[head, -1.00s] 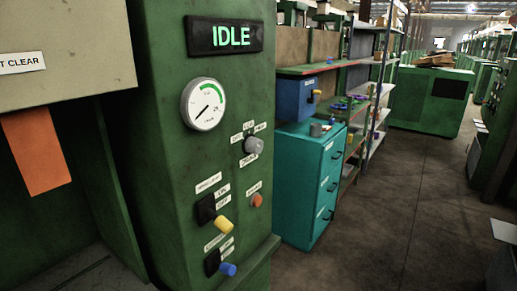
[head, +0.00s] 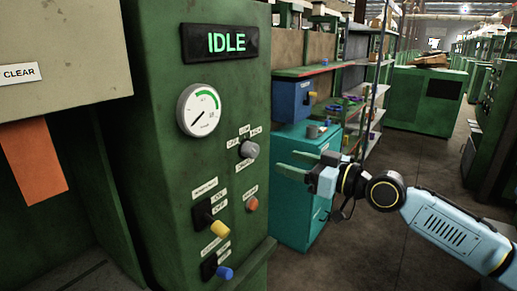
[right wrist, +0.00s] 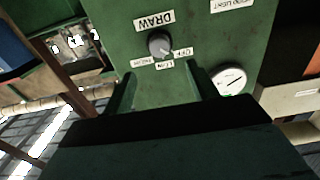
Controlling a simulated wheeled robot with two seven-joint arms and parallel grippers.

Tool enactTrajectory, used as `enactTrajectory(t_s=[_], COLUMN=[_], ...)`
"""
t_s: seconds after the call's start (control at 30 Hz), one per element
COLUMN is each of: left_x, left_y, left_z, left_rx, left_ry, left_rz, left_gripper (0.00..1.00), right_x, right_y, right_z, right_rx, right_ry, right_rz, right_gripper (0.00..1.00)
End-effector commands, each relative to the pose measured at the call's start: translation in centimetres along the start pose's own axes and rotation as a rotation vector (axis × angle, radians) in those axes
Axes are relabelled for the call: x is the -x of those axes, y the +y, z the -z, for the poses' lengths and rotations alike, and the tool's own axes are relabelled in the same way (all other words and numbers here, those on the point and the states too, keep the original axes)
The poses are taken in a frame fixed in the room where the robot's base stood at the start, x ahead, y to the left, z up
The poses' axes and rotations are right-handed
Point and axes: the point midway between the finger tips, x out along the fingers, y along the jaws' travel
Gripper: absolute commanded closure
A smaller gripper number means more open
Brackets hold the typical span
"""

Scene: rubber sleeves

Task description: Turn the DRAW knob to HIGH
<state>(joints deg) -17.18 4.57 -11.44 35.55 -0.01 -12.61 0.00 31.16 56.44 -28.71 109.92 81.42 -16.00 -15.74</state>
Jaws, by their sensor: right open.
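The DRAW knob (head: 249,149) is a round grey knob on the green machine front, below and right of the gauge. Small white labels surround it, with the DRAW label (head: 245,166) under it. In the right wrist view the picture is upside down, and the knob (right wrist: 159,44) shows beyond the fingers with OFF, LOW and HIGH labels near it. I cannot clearly tell where the knob points. My right gripper (head: 281,161) is open and empty, right of the knob and apart from it. Its fingers (right wrist: 163,85) point toward the panel. My left gripper is not in view.
The panel also has a lit IDLE display (head: 226,43), a round gauge (head: 199,110), a yellow-handled switch (head: 219,229), a blue-handled switch (head: 224,272) and a red button (head: 253,204). A teal cabinet (head: 297,208) stands behind my right gripper. The floor at right is open.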

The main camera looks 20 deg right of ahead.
Motion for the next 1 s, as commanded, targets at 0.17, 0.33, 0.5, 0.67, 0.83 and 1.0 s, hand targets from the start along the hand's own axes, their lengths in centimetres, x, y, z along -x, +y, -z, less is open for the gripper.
enactTrajectory(t_s=[0.17, 0.33, 0.5, 0.67, 0.83, 1.0], left_x=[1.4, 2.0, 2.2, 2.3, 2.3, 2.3], left_y=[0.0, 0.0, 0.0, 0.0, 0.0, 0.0], left_z=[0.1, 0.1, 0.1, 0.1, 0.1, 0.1], left_rx=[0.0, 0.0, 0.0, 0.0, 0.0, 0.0], left_ry=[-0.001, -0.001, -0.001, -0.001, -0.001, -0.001], left_rz=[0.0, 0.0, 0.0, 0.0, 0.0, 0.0], left_gripper=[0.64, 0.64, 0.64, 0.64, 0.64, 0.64], right_x=[-3.7, -7.0, -9.2, -10.1, -10.2, -10.1], right_y=[0.0, 0.1, 0.1, 0.1, 0.1, 0.1], right_z=[0.4, 0.2, 0.1, 0.0, -0.1, -0.1], right_rx=[-0.003, -0.001, 0.0, 0.001, 0.001, 0.001], right_ry=[0.004, 0.002, 0.001, -0.001, -0.001, -0.001], right_rz=[-0.001, -0.001, -0.002, -0.002, -0.002, -0.002], right_gripper=[0.42, 0.42, 0.42, 0.42, 0.42, 0.51])
